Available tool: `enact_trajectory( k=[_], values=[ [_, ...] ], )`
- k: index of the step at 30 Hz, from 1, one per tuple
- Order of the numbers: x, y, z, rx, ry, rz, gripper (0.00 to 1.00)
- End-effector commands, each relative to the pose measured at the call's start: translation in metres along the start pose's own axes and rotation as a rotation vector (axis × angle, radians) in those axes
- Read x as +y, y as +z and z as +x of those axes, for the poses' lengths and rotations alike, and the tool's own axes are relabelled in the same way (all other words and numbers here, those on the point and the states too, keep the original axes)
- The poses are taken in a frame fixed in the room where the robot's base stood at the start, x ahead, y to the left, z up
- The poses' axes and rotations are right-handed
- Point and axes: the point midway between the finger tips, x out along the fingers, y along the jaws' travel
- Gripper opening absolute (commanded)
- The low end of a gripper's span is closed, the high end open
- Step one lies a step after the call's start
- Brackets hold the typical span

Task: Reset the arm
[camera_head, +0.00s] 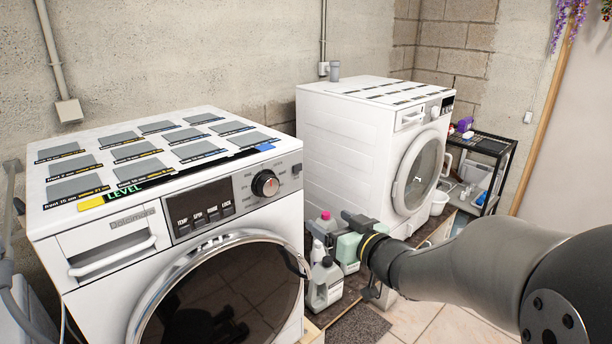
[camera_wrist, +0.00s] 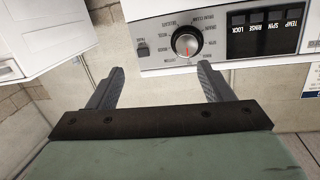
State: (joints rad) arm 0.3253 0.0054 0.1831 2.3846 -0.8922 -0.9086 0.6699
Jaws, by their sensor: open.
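My arm (camera_head: 470,265) reaches in from the right edge in the head view, stretched leftward in front of the machines. My gripper (camera_head: 352,222) is at its end, in front of the bottles between the two machines. In the wrist view my gripper (camera_wrist: 160,72) shows two dark fingers spread apart with nothing between them. The front washing machine's control panel (camera_wrist: 215,35) and round dial (camera_wrist: 186,42) appear beyond the fingers, upside down. The dial also shows in the head view (camera_head: 265,184). I see no contact between the fingers and the machine.
The front washing machine (camera_head: 75,222) has grey labelled pads on top. A second white machine (camera_head: 340,135) stands behind. Several bottles (camera_head: 325,285) sit between them, near my gripper. A black rack (camera_head: 490,150) stands at the right. Tiled floor (camera_head: 450,325) shows below my arm.

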Motion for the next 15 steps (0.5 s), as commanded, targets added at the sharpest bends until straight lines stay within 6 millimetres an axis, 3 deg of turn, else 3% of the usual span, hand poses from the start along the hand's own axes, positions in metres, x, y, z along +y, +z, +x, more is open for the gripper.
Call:
enact_trajectory(
  k=[4,8,11,15],
  values=[
    [0.033,0.028,-0.025,-0.208,0.29,-0.039,0.74],
    [0.048,0.067,-0.073,-0.475,0.503,-0.011,0.74],
    [0.038,0.101,-0.119,-0.709,0.591,0.053,0.74],
    [-0.002,0.14,-0.18,-1.02,0.593,0.169,0.74]
  ],
)
